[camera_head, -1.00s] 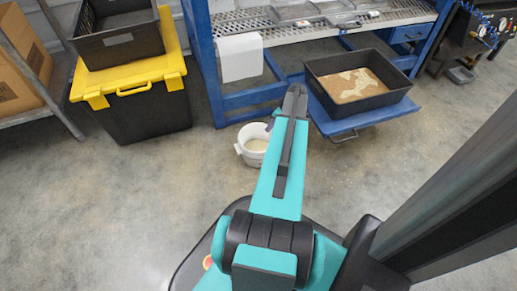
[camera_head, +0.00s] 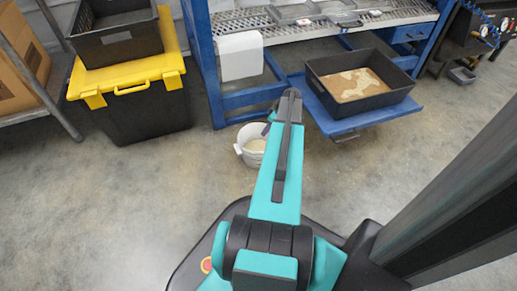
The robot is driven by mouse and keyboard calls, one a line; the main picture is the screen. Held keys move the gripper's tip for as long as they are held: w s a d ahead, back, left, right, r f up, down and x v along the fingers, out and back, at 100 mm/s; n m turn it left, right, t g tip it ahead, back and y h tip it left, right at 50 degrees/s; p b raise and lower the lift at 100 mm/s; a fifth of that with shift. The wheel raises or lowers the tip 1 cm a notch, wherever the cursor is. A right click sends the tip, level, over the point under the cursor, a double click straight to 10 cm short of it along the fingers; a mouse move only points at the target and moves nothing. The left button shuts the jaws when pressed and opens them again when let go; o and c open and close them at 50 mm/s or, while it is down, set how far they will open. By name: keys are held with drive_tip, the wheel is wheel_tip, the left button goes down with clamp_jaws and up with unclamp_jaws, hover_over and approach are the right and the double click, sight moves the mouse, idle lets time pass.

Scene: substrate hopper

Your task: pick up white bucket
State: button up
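The white bucket (camera_head: 245,158) stands on the floor in front of the blue bench, left of my arm. It holds pale, grainy material, and its right side is hidden behind my teal arm. The far end of my arm reaches out past the bucket, toward the bench. The gripper itself cannot be made out; the arm's end and its dark links hide it, so its fingers and whatever is between them do not show.
A blue bench (camera_head: 245,98) with a perforated top stands behind the bucket. A black tray (camera_head: 385,104) of brown material sits on a low blue shelf (camera_head: 330,122) at right. A black bin with a yellow lid (camera_head: 140,112) is at left. Floor left of the bucket is clear.

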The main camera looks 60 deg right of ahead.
clamp_jaws()
idle(1.4)
